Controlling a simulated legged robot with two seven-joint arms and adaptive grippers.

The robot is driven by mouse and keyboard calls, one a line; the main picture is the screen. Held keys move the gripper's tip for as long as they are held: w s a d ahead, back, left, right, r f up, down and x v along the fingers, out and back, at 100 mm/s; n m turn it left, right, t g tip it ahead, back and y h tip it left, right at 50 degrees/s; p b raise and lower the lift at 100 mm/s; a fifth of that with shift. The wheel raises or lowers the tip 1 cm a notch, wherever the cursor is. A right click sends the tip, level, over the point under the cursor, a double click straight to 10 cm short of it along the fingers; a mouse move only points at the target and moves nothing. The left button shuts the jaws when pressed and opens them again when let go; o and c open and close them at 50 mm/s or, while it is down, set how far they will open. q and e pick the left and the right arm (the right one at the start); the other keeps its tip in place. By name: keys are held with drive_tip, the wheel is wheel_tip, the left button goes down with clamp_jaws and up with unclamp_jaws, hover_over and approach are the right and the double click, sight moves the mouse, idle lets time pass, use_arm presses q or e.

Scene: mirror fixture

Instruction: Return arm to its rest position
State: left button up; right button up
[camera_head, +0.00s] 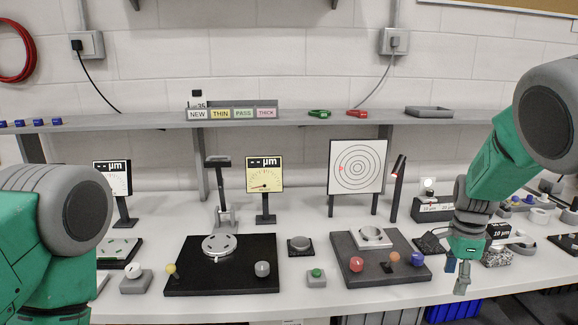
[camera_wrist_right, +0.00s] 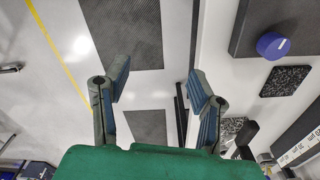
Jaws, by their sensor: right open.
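My right arm (camera_head: 502,160) is green and grey and comes in from the right edge. My right gripper (camera_head: 457,276) points down near the front edge of the bench, right of the dark plate with the coloured knobs. In the right wrist view the same gripper (camera_wrist_right: 158,88) has its two fingers spread wide with nothing between them. Floor shows between and beyond the fingers. My left arm (camera_head: 50,235) fills the lower left of the head view, and its gripper is out of the picture.
The white bench (camera_head: 215,310) holds a dark plate (camera_head: 392,276) with red, orange and blue knobs, a black plate (camera_head: 220,282) with a round fixture, a target board (camera_head: 357,167) and gauges. A shelf (camera_head: 150,121) runs behind. The blue knob (camera_wrist_right: 272,46) stands right of my gripper.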

drive_tip(key=s+a+f+n+h+b, duration=0.1)
drive_tip(key=s+f+n+b, duration=0.4)
drive_tip(key=s+f, duration=0.7)
drive_tip(key=s+a+f+n+b, duration=0.1)
drive_tip(key=s+f+n+b, duration=0.2)
drive_tip(key=s+f+n, duration=0.8)
use_arm(q)
wheel_tip(320, 180, down, 13)
drive_tip(key=b, duration=0.4)
drive_tip(key=shift+w, duration=0.15)
use_arm(e)
drive_tip(key=s+a+f+n, duration=0.2)
drive_tip(key=s+a+f, duration=0.1)
drive_tip(key=s, duration=0.4)
drive_tip(key=s+a+f+n+y, duration=0.1)
drive_tip(key=s+a+f+n, duration=0.2)
drive_tip(key=s+f, duration=0.3)
drive_tip(key=shift+s+a+f+t, duration=0.3)
drive_tip(key=shift+s+a, duration=0.4)
drive_tip(key=shift+s, duration=0.15)
use_arm(q)
drive_tip(key=shift+r, duration=0.1)
use_arm(e)
drive_tip(key=shift+w, duration=0.1)
